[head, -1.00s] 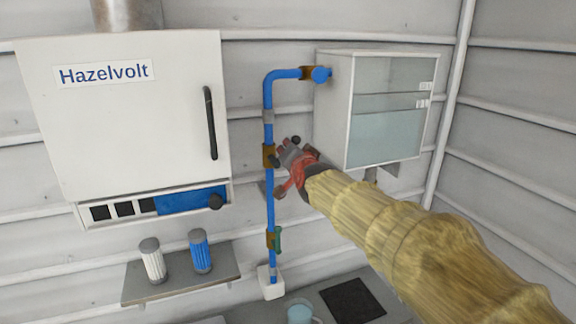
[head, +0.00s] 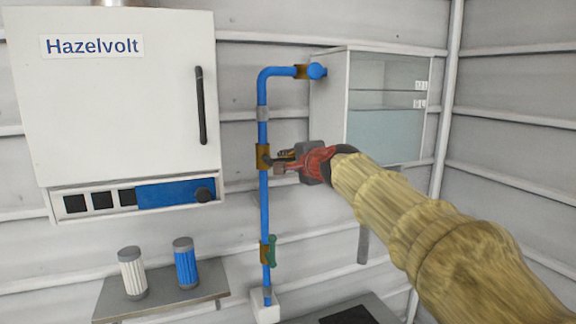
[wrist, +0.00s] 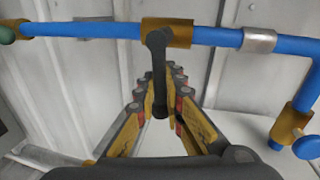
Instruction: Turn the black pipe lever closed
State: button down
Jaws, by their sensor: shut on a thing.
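The blue pipe (head: 264,205) runs upright on the wall and bends right at its top. The black lever (wrist: 158,75) sits on the upper brass valve (head: 263,156), which also shows in the wrist view (wrist: 166,33). In the wrist view the lever lies between the two fingers, square to the pipe. My gripper (head: 283,160) reaches the valve from the right and is shut on the lever; it also fills the middle of the wrist view (wrist: 163,100). In the head view the fingers hide most of the lever.
The white Hazelvolt cabinet (head: 110,100) hangs at left, above a shelf with a white canister (head: 132,273) and a blue canister (head: 186,264). A glass-fronted cabinet (head: 330,105) is right of the pipe.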

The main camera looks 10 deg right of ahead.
jog(key=shift+f+m+b, duration=0.3)
jog(key=shift+m, duration=0.2)
jog(key=c, duration=1.9)
grip_release()
jog(key=shift+d, duration=0.1)
jog(key=shift+s, duration=0.1)
jog(key=v, duration=1.1)
jog(key=shift+s+d+r, duration=0.2)
jog(key=shift+s, duration=0.15)
